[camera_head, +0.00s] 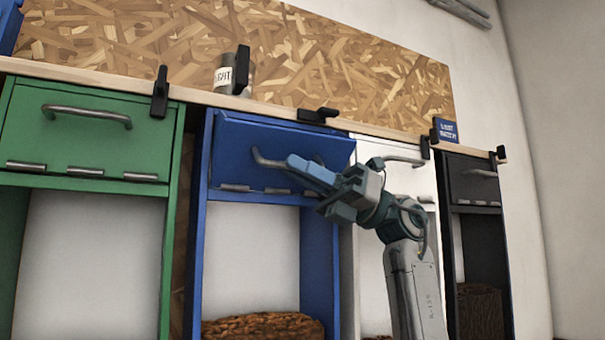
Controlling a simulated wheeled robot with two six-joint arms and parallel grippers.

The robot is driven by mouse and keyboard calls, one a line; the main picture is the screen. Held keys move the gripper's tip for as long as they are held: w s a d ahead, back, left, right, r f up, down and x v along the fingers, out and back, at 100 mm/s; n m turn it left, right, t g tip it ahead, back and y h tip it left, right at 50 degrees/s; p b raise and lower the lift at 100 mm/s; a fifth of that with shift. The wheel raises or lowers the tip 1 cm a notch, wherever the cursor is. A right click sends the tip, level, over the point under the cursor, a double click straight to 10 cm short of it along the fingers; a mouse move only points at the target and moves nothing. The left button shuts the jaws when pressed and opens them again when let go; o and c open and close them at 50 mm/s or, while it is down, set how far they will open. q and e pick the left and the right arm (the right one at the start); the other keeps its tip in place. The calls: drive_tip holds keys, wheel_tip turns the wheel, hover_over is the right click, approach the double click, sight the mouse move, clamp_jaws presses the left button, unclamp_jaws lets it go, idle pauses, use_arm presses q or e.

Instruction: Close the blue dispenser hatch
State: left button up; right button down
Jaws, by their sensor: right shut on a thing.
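The blue dispenser (322,262) stands in the middle of the row. Its blue hatch (228,140) has hinges along the lower edge and a grey bar handle (268,160). The hatch's top edge seems to lean out a little from the frame, so it looks slightly ajar. My right gripper (298,172) comes in from the right and is shut on the handle, hiding its right part. A black turn latch (318,115) above this hatch lies sideways, clear of the panel. My left gripper is not in view.
A green dispenser (92,140) stands at left, its black latch (160,92) upright. A white dispenser (372,150) and a dark one (475,185) stand at right. A labelled can (223,76) and a small blue sign (446,130) are on the ledge above.

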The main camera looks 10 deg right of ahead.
sight(305, 152)
drive_tip(key=m, duration=0.1)
drive_tip(key=r+m+t, duration=0.1)
drive_tip(key=shift+w+a+r+m+t, duration=0.1)
drive_tip(key=shift+w+r+m+t, duration=0.1)
drive_tip(key=shift+r+m+t, duration=0.15)
drive_tip(key=m, duration=0.1)
drive_tip(key=r+m+t, duration=0.1)
drive_tip(key=m, duration=0.1)
drive_tip(key=shift+w+a+r+p, duration=0.1)
drive_tip(key=shift+w+r+p, duration=0.05)
drive_tip(key=shift+w+p, duration=0.2)
drive_tip(key=shift+w+a+r+m+t+p, duration=0.1)
drive_tip(key=shift+w+r+m+t+p, duration=0.2)
drive_tip(key=shift+m, duration=0.55)
drive_tip(key=shift+w+a+r+m+t+p, duration=0.1)
drive_tip(key=shift+w+r+m+t, duration=0.15)
drive_tip(key=shift+m+t, duration=0.4)
drive_tip(key=c, duration=1.5)
unclamp_jaws()
drive_tip(key=b+v, duration=0.4)
drive_tip(key=v, duration=0.6)
drive_tip(key=shift+d+b, duration=0.3)
drive_tip(key=shift+d, duration=0.15)
drive_tip(key=shift+r, duration=0.15)
